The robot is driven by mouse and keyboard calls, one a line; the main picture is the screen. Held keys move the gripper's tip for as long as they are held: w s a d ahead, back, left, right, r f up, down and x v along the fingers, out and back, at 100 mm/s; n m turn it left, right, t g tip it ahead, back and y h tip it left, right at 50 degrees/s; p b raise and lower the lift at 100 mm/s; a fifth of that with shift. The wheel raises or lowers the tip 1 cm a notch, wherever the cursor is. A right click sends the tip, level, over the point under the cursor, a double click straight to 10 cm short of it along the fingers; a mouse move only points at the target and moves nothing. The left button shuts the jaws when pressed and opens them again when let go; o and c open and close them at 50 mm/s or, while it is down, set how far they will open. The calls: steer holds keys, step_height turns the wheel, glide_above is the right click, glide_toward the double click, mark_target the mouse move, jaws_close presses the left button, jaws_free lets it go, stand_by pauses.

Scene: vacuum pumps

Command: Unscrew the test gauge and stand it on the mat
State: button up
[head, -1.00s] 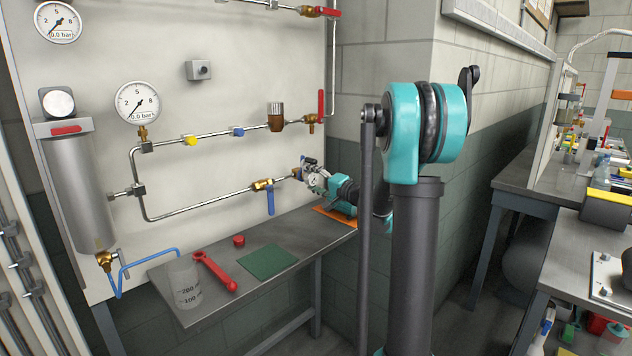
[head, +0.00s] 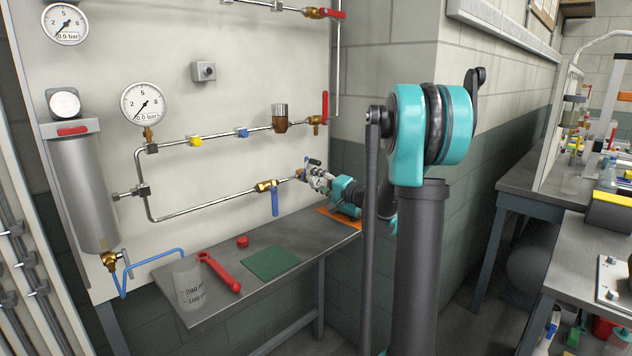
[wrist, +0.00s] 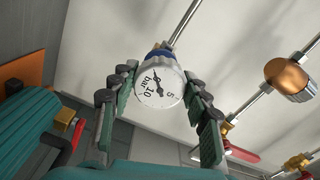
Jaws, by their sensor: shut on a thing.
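The test gauge (wrist: 160,87) has a round white face marked in bar and a blue ring behind it. In the wrist view it sits between the two fingers of my gripper (wrist: 155,90), which are closed on its sides. A pipe runs up to the ring behind the gauge; I cannot tell whether the thread is still engaged. In the head view my gripper (head: 319,180) is at the right end of the lower pipe, and the gauge is mostly hidden there. A green mat (head: 272,263) lies bare on the bench, and an orange mat (head: 342,219) lies below my gripper.
A blue-handled valve (head: 274,200) hangs left of my gripper. The wall is close behind the pipes.

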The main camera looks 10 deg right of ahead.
steer(key=shift+v, duration=2.35)
steer(key=v, duration=0.5)
